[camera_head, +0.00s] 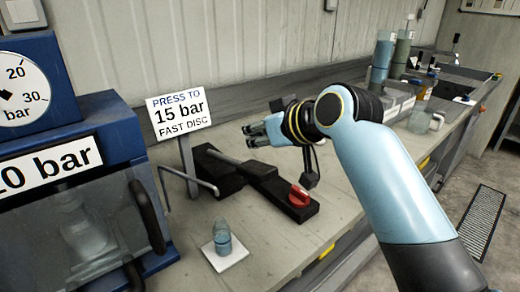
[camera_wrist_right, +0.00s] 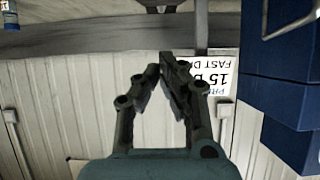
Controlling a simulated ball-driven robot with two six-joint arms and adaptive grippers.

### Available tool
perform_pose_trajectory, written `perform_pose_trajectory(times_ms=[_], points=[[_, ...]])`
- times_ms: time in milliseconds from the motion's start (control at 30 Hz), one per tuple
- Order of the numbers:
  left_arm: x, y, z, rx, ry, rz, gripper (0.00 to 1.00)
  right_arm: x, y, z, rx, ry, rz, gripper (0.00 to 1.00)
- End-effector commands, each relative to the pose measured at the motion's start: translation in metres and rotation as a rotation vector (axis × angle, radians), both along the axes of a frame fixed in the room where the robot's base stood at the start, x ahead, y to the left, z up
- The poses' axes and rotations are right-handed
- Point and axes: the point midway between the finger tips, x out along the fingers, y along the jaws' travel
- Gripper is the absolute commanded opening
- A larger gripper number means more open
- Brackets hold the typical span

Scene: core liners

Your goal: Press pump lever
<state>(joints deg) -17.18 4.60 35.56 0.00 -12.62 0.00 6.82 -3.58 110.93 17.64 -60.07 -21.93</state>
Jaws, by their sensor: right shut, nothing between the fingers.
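The black hand pump (camera_head: 262,190) lies on the bench, with a red knob (camera_head: 299,196) at its near right end. A thin grey lever rod (camera_head: 224,157) runs along its upper left part. My right gripper (camera_head: 250,133) is shut and empty, pointing left. In the head view it appears above and behind the pump, apart from the rod. The blue press (camera_head: 110,125) stands at the left with a round gauge (camera_head: 18,88). My left gripper is not in view.
A sign on a post (camera_head: 180,110) reads "PRESS TO 15 bar FAST DISC". A small blue-grey jar (camera_head: 222,238) stands on a white square (camera_head: 236,258) before the pump. Bottles and stacked cylinders (camera_head: 384,55) stand farther right. The wall is close behind my gripper.

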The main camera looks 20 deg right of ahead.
Motion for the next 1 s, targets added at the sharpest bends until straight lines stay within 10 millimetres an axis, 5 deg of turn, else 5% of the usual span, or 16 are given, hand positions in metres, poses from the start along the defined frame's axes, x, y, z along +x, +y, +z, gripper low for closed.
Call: perform_pose_trajectory(times_ms=[233,767,1000], points=[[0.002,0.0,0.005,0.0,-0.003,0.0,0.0,-0.011,-0.004,-0.032,-0.002,0.005,-0.001,0.0],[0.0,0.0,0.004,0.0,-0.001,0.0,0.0,-0.016,-0.006,-0.046,-0.001,0.006,0.0,0.0],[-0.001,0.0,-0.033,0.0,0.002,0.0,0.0,-0.027,-0.01,-0.089,0.024,-0.068,0.001,0.0]])
